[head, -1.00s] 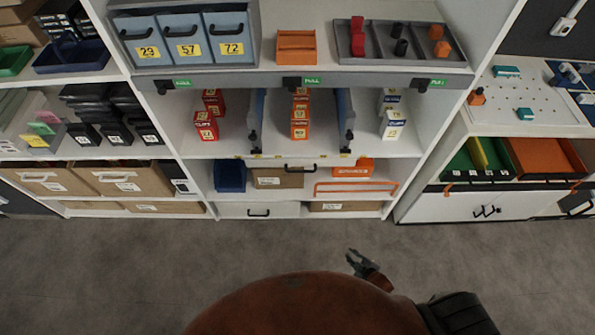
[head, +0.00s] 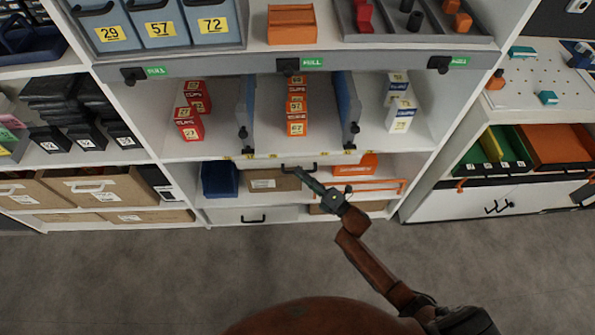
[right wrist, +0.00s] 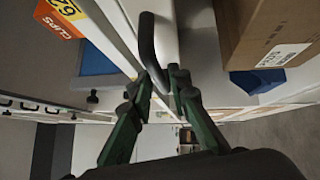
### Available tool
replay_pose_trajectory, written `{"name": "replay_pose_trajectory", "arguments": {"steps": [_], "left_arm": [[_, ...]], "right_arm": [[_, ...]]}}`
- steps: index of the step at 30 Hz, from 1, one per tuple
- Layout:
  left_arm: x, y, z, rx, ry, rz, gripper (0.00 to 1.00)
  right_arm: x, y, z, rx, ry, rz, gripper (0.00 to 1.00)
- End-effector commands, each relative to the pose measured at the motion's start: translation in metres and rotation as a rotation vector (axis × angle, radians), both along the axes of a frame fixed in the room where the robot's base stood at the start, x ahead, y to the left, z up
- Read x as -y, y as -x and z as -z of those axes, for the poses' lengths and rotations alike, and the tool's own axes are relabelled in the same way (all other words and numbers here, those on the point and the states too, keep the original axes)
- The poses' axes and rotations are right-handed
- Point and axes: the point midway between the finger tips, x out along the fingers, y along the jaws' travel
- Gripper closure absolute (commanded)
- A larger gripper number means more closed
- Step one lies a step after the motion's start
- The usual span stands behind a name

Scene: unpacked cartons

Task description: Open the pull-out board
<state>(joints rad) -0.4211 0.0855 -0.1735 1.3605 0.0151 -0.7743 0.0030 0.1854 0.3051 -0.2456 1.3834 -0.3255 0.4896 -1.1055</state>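The pull-out board shows as a thin white front edge (head: 262,163) under the middle shelf of the central unit. It appears pushed in. Its black bar handle (head: 290,167) sits at the middle of that edge. My right gripper (head: 302,173) is at the handle, its fingers pointing up and left. In the right wrist view the curved black handle (right wrist: 147,38) reaches down between the two green fingertips (right wrist: 162,83). The fingers are apart, and I cannot tell whether either touches the handle. My left gripper is not in view.
Under the board are a dark blue bin (head: 220,179), a brown carton (head: 262,182) and an orange rail (head: 375,187). Clip boxes (head: 297,108) and upright grey-blue dividers stand on the shelf above. A grey panel with PULL labels (head: 220,66) runs higher up. The floor in front is clear.

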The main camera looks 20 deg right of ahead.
Motion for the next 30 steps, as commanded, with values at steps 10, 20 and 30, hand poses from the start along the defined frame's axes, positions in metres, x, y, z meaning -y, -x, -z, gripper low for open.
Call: {"name": "replay_pose_trajectory", "arguments": {"steps": [10, 20, 30], "left_arm": [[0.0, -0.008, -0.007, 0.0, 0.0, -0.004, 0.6], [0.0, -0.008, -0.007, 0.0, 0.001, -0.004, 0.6], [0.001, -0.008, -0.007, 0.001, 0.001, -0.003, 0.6]], "right_arm": [[-0.009, -0.016, -0.002, -0.001, -0.001, 0.001, 0.83], [-0.008, -0.015, -0.002, -0.003, -0.001, 0.001, 0.96], [-0.008, -0.015, -0.001, -0.003, -0.001, 0.001, 1.0]]}}
